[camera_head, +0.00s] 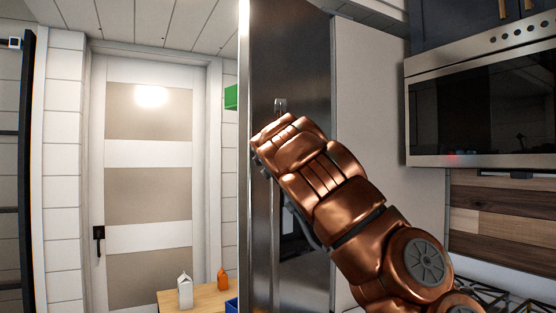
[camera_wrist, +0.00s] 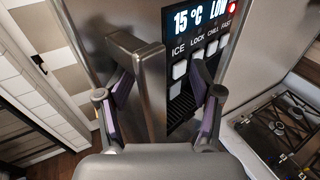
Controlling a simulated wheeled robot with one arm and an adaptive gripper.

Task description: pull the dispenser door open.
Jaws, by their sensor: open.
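The dispenser door is the brushed steel front of a tall fridge (camera_head: 290,55). In the wrist view, an upright steel bar handle (camera_wrist: 142,75) stands out from it. My gripper (camera_wrist: 160,85) is open, its purple-padded fingers on either side of the bar. The left finger is close to the bar and a gap shows on the right; contact cannot be told. Beside the handle is a dark dispenser panel (camera_wrist: 183,45) with a "15 °C" display and several buttons. In the head view my copper arm hides the gripper and most of the handle. The door looks shut.
A wooden table (camera_head: 205,296) at lower left holds a white carton (camera_head: 185,290) and an orange bottle (camera_head: 222,278). A panelled door (camera_head: 150,180) is behind it. A microwave (camera_head: 480,110) hangs at right above a stovetop (camera_wrist: 275,130).

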